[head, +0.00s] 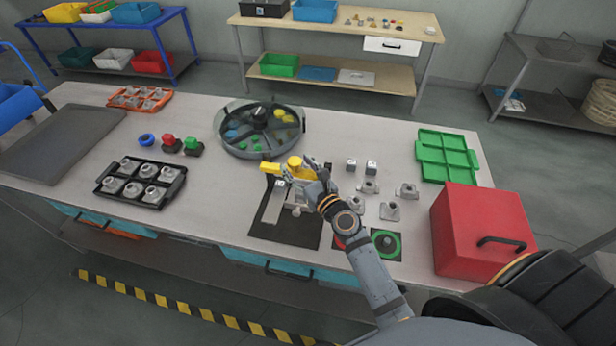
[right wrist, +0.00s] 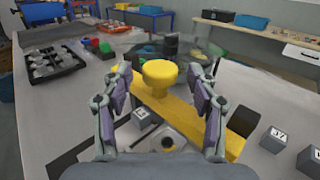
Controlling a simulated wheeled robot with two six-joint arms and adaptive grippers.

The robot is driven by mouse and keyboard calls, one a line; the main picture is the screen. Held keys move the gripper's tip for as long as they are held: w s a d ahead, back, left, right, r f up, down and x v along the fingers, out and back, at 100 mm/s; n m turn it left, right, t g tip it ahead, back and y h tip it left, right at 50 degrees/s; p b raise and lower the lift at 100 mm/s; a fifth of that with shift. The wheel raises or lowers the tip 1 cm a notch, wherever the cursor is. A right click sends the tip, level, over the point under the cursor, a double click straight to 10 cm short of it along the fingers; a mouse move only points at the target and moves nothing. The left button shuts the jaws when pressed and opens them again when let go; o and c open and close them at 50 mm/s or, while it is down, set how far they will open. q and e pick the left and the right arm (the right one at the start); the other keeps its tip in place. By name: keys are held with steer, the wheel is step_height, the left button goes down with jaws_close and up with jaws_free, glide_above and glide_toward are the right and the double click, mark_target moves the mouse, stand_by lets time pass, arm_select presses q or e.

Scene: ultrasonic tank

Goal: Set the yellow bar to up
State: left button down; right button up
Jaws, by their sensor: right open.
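The yellow bar (head: 270,168) has a round yellow knob (head: 295,162) on it and is mounted on a grey metal fixture (head: 273,207) on a black mat. In the head view its visible end points left, and its other side is partly hidden by my gripper. My left gripper is not in view.
A round divided tank (head: 232,146) stands just behind the fixture. Grey metal parts (head: 390,211) and small cubes lie to the right, before a red box (head: 478,232) and a green tray (head: 447,172).

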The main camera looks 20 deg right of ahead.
steer(key=s+d, duration=0.2)
steer(key=s, duration=0.7)
steer(key=shift+s, duration=0.35)
steer(key=shift+s+r, duration=0.1)
